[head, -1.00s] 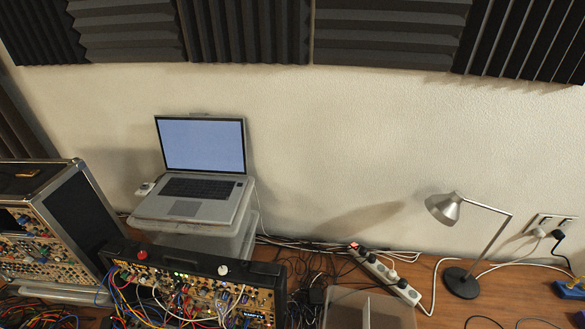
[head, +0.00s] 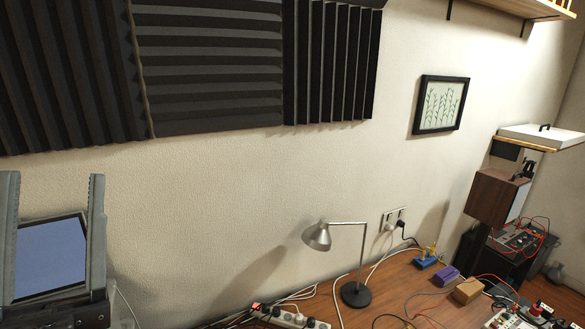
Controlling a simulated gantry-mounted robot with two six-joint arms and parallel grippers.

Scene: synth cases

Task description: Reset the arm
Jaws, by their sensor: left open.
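My left gripper (head: 52,177) is at the lower left of the head view. Its two grey fingers point up and stand wide apart, with nothing between them touching. The laptop's blue-grey screen (head: 52,257) shows behind, through the gap between the fingers. The laptop's keyboard is hidden behind the gripper body. My right gripper is not in this view.
A silver desk lamp (head: 317,236) stands on the wooden desk (head: 388,297), with a power strip (head: 290,316) to its left. Purple (head: 447,275) and brown (head: 467,291) boxes lie to the right. A wooden shelf (head: 520,8) juts out at top right.

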